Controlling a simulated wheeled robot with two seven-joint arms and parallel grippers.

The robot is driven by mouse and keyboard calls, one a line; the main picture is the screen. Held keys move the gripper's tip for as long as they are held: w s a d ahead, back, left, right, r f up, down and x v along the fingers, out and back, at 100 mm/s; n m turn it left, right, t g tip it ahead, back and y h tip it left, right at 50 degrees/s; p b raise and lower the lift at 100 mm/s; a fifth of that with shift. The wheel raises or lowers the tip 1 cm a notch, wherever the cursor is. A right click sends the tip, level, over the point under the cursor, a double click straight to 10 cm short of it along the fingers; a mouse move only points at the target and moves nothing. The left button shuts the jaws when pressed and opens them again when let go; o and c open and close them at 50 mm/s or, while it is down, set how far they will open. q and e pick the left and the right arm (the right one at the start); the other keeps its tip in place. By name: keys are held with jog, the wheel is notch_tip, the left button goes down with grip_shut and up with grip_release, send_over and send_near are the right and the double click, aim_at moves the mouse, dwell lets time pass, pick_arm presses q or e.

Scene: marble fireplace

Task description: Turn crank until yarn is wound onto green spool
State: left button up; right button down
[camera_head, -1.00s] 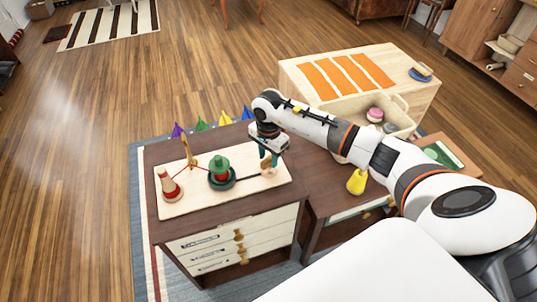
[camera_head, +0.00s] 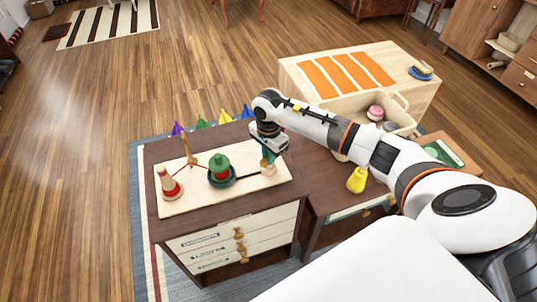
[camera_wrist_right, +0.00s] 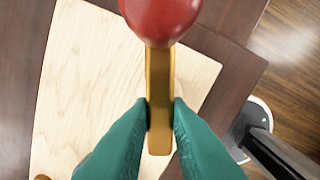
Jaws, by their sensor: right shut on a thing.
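The green spool (camera_head: 220,165) stands upright on a pale wooden board (camera_head: 212,207), with red yarn around its middle. A red yarn cone (camera_head: 170,184) stands at the board's left, and a thin red strand runs from it past a wooden post (camera_head: 188,150) to the spool. My right gripper (camera_head: 268,158) is over the board's right end. In the right wrist view, its teal fingers (camera_wrist_right: 159,115) are shut on a golden-brown crank handle (camera_wrist_right: 158,75) with a red ball (camera_wrist_right: 160,15) at its end. The crank's lower part is mostly hidden. My left gripper is not in view.
The board lies on a dark wooden cabinet (camera_head: 255,207) with drawers. Several coloured cones stand along its back edge.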

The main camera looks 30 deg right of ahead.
jog(key=m+b, duration=0.1)
jog(key=m, duration=0.4)
jog(key=shift+m+b, duration=0.35)
jog(key=shift+m, duration=0.05)
jog(key=m, duration=0.6)
jog(key=shift+b, duration=0.4)
jog(key=m, duration=0.5)
jog(key=shift+m, duration=0.3)
jog(key=m, duration=0.6)
jog(key=shift+r+p, duration=0.1)
jog(key=shift+p, duration=0.3)
jog(key=shift+m, duration=0.4)
jog(key=c, duration=1.4)
grip_release()
jog(key=shift+o, duration=0.2)
